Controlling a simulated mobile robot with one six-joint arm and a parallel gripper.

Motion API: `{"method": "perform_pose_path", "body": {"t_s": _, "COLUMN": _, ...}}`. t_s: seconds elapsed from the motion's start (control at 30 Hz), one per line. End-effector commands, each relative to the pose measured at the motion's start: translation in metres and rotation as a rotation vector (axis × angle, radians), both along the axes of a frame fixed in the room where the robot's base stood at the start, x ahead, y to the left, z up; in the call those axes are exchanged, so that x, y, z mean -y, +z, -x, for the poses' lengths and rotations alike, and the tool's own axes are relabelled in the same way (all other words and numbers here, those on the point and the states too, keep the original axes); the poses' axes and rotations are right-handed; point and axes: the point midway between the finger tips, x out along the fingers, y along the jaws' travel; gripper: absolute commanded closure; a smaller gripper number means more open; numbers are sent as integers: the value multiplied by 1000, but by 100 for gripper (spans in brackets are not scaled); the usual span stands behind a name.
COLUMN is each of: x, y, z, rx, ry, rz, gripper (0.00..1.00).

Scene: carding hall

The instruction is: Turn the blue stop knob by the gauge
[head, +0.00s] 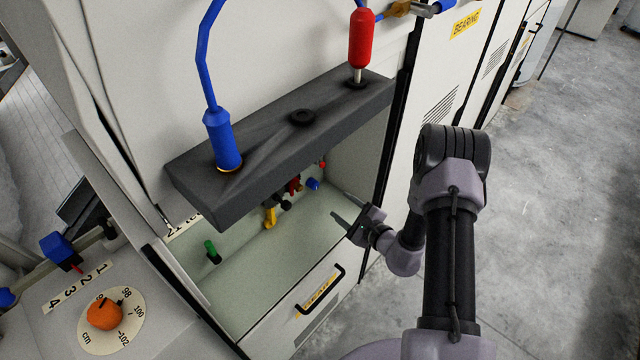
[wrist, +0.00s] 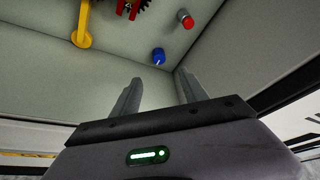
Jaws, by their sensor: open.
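A small blue knob (head: 313,184) is on the back wall inside the open bay of the machine. It also shows in the wrist view (wrist: 158,56), close to the wall corner and just beyond my fingertips. My gripper (head: 347,212) is at the right side of the bay opening. In the wrist view my gripper (wrist: 159,80) is open with nothing between its fingers, and the knob lies apart from them. I cannot make out a gauge beside this knob. A blue block-like part (head: 57,246) stands at far left, near a round dial plate (head: 92,335).
A red knob (wrist: 185,19) and a yellow handle (wrist: 82,30) are near the blue knob. A dark shelf (head: 262,135) overhangs the bay. A green knob (head: 212,251) is at the bay's left. A drawer handle (head: 320,291) projects below. Floor (head: 560,220) at right is clear.

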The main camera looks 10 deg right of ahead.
Motion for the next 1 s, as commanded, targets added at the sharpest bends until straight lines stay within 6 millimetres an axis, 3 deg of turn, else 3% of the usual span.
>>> {"method": "perform_pose_path", "body": {"t_s": 0.3, "x": -36, "y": -34, "z": -85, "rx": 2, "ry": 7, "rz": -1, "gripper": 48}}
{"method": "perform_pose_path", "body": {"t_s": 0.5, "x": -49, "y": -43, "z": -119, "rx": 0, "ry": 6, "rz": -1, "gripper": 48}}
{"method": "perform_pose_path", "body": {"t_s": 0.9, "x": -53, "y": -44, "z": -131, "rx": -1, "ry": 5, "rz": -1, "gripper": 48}}
{"method": "perform_pose_path", "body": {"t_s": 1.0, "x": -53, "y": -44, "z": -131, "rx": -1, "ry": 5, "rz": -1, "gripper": 66}}
